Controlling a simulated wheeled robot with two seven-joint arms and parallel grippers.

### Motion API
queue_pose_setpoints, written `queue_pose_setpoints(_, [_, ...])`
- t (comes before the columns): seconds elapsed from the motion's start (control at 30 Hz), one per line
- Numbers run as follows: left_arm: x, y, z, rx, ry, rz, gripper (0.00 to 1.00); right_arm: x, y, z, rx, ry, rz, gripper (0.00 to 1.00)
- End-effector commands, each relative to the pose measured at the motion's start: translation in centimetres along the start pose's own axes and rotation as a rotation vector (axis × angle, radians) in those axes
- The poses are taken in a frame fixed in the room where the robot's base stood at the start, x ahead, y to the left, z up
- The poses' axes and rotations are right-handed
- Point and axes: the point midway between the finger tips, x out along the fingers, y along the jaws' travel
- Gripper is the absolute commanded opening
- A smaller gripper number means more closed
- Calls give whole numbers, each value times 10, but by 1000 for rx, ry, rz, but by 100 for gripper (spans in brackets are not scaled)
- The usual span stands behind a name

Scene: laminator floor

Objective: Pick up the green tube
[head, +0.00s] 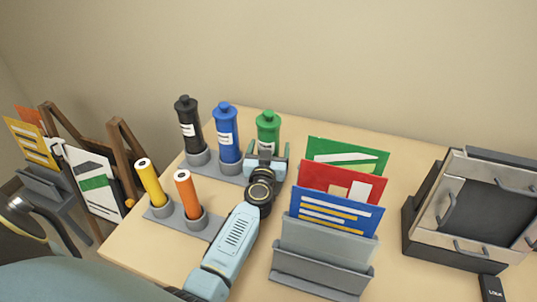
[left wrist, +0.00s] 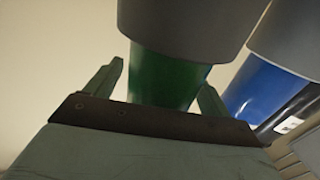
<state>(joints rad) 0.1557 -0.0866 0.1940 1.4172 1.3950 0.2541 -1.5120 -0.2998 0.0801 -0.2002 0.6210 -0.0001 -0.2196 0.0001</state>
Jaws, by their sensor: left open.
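The green tube (head: 268,122) stands upright at the right end of the back rack, its lower part hidden by my gripper in the head view. My left gripper (head: 266,158) is open at the tube, with a finger on each side of it. In the left wrist view the picture is upside down. The green tube (left wrist: 165,75) shows between the two fingers of my left gripper (left wrist: 163,78), with its grey holder cup (left wrist: 190,25) above. I cannot tell whether the fingers touch it. My right gripper is not in view.
A blue tube (head: 226,135) and a black tube (head: 187,125) stand left of the green one. Yellow (head: 150,182) and orange (head: 187,195) tubes stand in a front rack (head: 165,213). A sorter (head: 325,248) with coloured folders is to the right. A grey machine (head: 475,205) is farther right.

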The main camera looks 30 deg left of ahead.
Motion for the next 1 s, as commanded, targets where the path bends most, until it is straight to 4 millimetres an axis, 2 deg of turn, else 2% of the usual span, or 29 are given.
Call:
queue_pose_setpoints(0.1, [0, 0, 0, 0, 0, 0, 80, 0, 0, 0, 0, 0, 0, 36])
queue_pose_setpoints(0.57, [-1, 0, 0, -1, 0, 0, 20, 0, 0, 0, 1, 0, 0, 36])
queue_pose_setpoints(1.0, [0, 0, -8, -1, 4, 0, 20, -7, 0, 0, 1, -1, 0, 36])
